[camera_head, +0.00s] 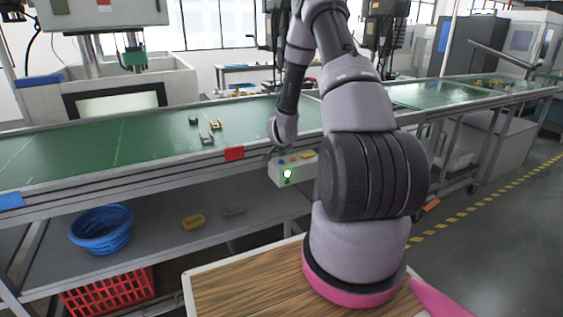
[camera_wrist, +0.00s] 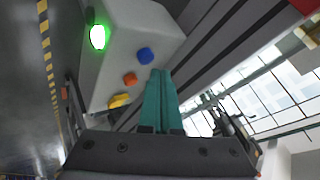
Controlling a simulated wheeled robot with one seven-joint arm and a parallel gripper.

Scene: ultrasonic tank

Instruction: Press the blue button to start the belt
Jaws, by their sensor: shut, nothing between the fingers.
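A light grey control box (camera_head: 287,172) hangs at the front edge of the conveyor belt (camera_head: 160,146), with a lit green light (camera_head: 287,174) on its front. In the wrist view the box top carries a blue button (camera_wrist: 145,54), an orange-red button (camera_wrist: 130,78) and a yellow button (camera_wrist: 119,100). The green light (camera_wrist: 98,37) glows there too. My gripper (camera_wrist: 160,72) is shut and empty. Its teal fingertips appear right beside the blue button; I cannot tell whether they touch it. In the head view my wrist is just above the box and the fingers are hard to make out.
Small yellow and dark parts (camera_head: 211,131) lie on the belt. A blue basket (camera_head: 101,230), a yellow piece (camera_head: 193,221) and a grey piece sit on the lower shelf. A red crate (camera_head: 108,294) is below. The belt's metal rail runs close behind the box.

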